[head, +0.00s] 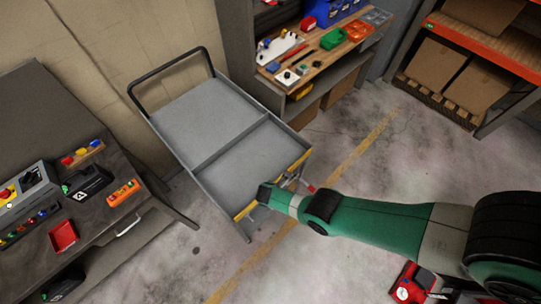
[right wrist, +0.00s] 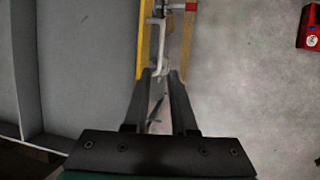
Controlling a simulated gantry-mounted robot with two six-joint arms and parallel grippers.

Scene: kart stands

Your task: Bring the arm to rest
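My right arm reaches in from the right of the head view, its gripper (head: 264,196) at the yellow-edged front end of a grey two-section cart (head: 216,157). In the right wrist view my right gripper (right wrist: 161,75) has its two dark fingers apart. A pale metal lever or bracket (right wrist: 164,45) shows just beyond and between the fingertips; I cannot tell whether they touch it. The cart's yellow edge (right wrist: 143,50) runs beside the left finger. My left gripper is not in view.
A dark workbench (head: 98,222) with small coloured parts stands at left. A shelf unit (head: 318,70) with bins is at the back, and an orange-beamed rack (head: 490,52) at upper right. A red object (head: 412,283) is below my arm. Open floor (head: 400,150) lies right of the cart.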

